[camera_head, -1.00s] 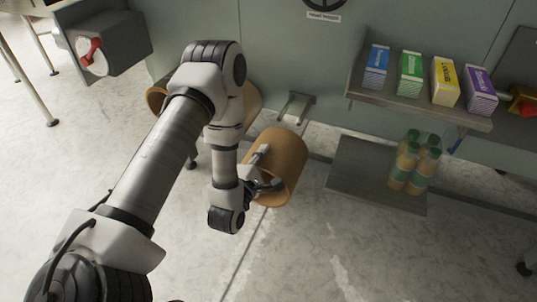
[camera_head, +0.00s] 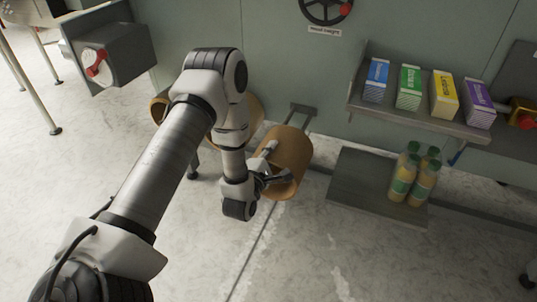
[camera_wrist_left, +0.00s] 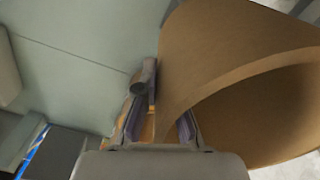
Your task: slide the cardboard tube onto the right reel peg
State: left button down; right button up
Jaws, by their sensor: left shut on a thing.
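The cardboard tube (camera_head: 292,150) is a wide brown hollow cylinder, tilted in the head view, with its open near end facing down. It fills the right of the left wrist view (camera_wrist_left: 225,60). My left gripper (camera_head: 276,174) is shut on the tube's wall at the near rim; the fingers (camera_wrist_left: 160,125) show at the rim in the wrist view. The right reel peg (camera_head: 301,111) is a grey two-pronged bracket on the panel. The tube's far end overlaps its prong tips; I cannot tell whether they are inside. My right gripper is out of view.
Another brown roll (camera_head: 158,106) is partly hidden behind my left arm. A shelf (camera_head: 415,118) with several coloured cartons and a lower shelf (camera_head: 352,182) with several bottles (camera_head: 415,172) stand to the right. The floor in front is clear.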

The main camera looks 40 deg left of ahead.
aim_at(279, 138)
pick_arm(q)
jog(key=shift+x, duration=2.5)
jog(key=b+x, duration=0.5)
jog(key=x, duration=0.4)
jog(key=shift+w, duration=0.25)
jog(key=shift+b, duration=0.35)
jog(key=shift+f+b, duration=0.35)
